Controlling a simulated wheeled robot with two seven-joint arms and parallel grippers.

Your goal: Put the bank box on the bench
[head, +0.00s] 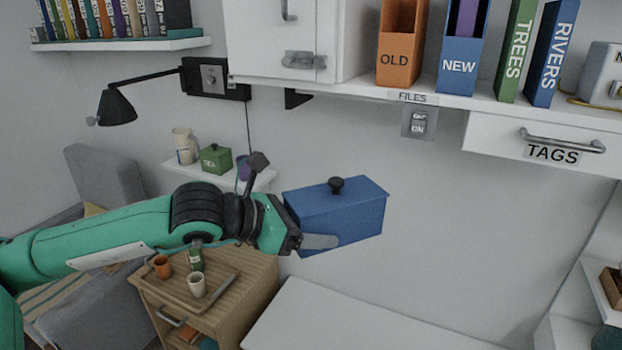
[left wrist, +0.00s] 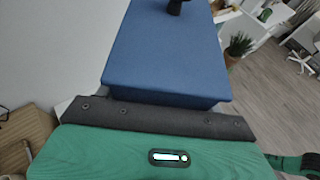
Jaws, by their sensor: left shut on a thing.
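A blue box with a black knob on its lid (head: 345,215), which looks like the bank box, is held in the air by my left gripper (head: 318,242). The gripper is shut on its near left side, and the box looks slightly tilted. In the left wrist view the box (left wrist: 165,55) fills the top middle, just beyond the gripper. A plain white surface (head: 340,322), perhaps the bench, lies below the box at the bottom of the head view and looks bare. My right gripper does not show.
A wooden cabinet (head: 262,290) with a tray, cups and a bottle stands left of the white surface. Above the box is a white shelf (head: 355,88) with OLD and NEW files (head: 398,60) and a TAGS drawer (head: 500,142). A small shelf (head: 200,178) holds a green tin.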

